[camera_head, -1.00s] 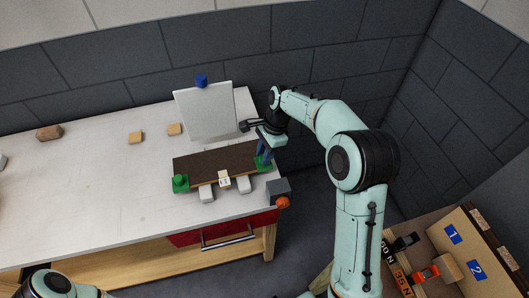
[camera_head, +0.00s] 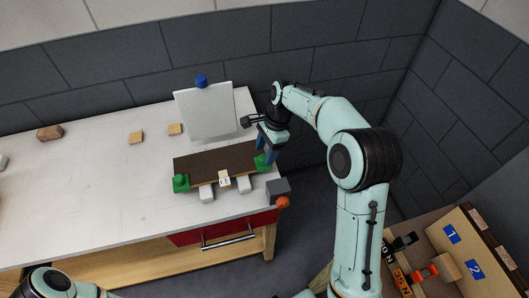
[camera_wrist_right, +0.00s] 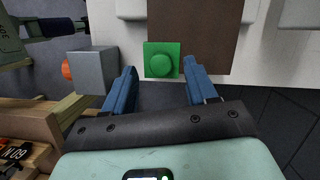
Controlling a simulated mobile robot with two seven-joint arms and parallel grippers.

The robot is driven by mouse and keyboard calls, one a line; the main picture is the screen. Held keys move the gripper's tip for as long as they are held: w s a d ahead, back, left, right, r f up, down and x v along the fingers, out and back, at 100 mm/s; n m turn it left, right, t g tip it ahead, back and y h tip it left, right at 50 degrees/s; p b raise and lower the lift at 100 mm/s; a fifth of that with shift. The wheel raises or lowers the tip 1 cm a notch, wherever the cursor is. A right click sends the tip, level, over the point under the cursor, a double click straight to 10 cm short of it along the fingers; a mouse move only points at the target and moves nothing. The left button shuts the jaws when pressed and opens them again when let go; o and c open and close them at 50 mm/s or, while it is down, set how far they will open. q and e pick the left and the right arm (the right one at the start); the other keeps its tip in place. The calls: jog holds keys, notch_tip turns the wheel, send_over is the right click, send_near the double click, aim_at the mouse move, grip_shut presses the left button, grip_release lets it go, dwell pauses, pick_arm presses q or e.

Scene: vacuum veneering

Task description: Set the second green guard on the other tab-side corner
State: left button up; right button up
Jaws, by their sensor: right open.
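A dark brown panel (camera_head: 215,162) lies on the white table, raised on pale blocks, with a small light tab (camera_head: 224,180) at its front edge. One green guard (camera_head: 180,183) sits on its front left corner. The second green guard (camera_head: 262,163) sits at its right end, at the front corner; it also shows in the right wrist view (camera_wrist_right: 161,61). My right gripper (camera_head: 268,152) is just off the panel's right end, its blue fingers (camera_wrist_right: 160,84) open on either side of the guard's near edge, not holding it. My left gripper is not in view; only part of my left arm shows.
A white sheet with a blue knob (camera_head: 201,80) stands behind the panel. A grey block with an orange knob (camera_head: 279,190) is at the table's front right corner. Wooden blocks (camera_head: 135,137) lie at the left back. The table's left part is mostly clear.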

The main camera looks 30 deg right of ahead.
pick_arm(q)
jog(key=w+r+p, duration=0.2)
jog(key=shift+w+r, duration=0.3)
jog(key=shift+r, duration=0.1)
pick_arm(e)
jog(key=v, duration=1.1)
jog(key=shift+r, duration=0.3)
